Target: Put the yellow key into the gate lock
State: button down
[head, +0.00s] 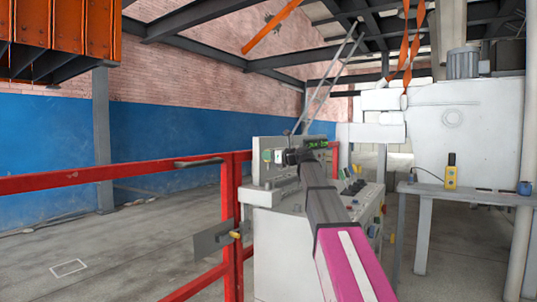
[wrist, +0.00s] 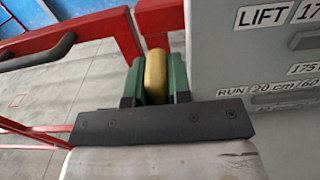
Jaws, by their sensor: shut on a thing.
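My gripper (wrist: 155,88) has two green fingers, shut on the yellow key (wrist: 155,75). Only a rounded yellow part shows between the fingers; the rest of the key is hidden. In the head view, my gripper (head: 287,157) is in front of the grey control cabinet, small and partly hidden by my arm; I cannot make out the key there. A grey plate (head: 210,241) with a small yellow piece (head: 235,234) beside it is on the red gate post, lower left of my gripper. It looks like the gate lock; its opening cannot be made out.
The labelled grey cabinet (wrist: 245,65) is close on the right in the wrist view. A red rail (head: 120,176) with a dark handle (head: 200,161) runs left. A table (head: 470,194) with a yellow pendant (head: 451,172) stands right. The floor at left is clear.

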jog(key=shift+f, duration=2.05)
jog(key=shift+f, duration=2)
jog(key=c, duration=1)
grip_release()
jog(key=shift+o, duration=0.2)
jog(key=shift+s+d, duration=0.1)
jog(key=v, duration=1)
jog(key=shift+s+d, duration=0.15)
jog(key=shift+d, duration=0.1)
jog(key=shift+f, duration=0.15)
